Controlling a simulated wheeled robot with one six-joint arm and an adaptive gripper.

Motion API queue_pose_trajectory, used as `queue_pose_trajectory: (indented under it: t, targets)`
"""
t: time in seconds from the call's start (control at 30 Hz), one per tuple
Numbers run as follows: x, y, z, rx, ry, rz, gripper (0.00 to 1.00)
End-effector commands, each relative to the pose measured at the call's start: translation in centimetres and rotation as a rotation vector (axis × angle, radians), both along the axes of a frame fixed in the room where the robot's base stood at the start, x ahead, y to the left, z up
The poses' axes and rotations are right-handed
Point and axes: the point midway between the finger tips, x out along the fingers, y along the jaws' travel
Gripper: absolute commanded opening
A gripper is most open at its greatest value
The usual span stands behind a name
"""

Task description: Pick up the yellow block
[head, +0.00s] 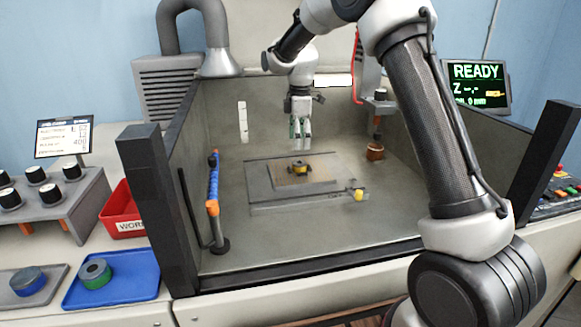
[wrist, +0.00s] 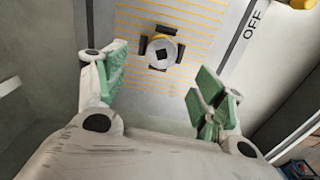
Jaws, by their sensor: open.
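The yellow block (head: 300,169) sits on a plate (head: 325,181) in the middle of the tank floor. In the wrist view, the block (wrist: 158,44) shows a round grey top with a dark square in its centre and some yellow at its side. Small dark pieces stand around it. My gripper (head: 300,148) points down above the block, apart from it. In the wrist view, my gripper (wrist: 158,88) has its green-padded fingers spread wide with nothing between them. The block lies beyond the fingertips, near the top of that view.
A yellow knob (head: 359,195) is at the plate's right front corner, beside an "OFF" label (wrist: 254,22). A blue and orange jointed hose (head: 213,185) stands at the left. A copper-coloured electrode (head: 375,152) hangs at the right. Tank walls enclose the area.

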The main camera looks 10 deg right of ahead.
Motion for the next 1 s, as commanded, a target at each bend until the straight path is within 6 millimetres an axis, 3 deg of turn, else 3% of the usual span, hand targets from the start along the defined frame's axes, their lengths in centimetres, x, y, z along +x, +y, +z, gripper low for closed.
queue_pose_trajectory:
  t: [0.23, 0.7, 1.0]
  targets:
    - [-0.2, -0.1, -0.9, -0.002, 0.007, 0.12, 0.69]
    - [-0.1, -0.1, -7.4, -0.002, 0.007, 0.118, 0.69]
    - [-0.1, -0.1, -7.9, -0.001, 0.005, 0.117, 0.67]
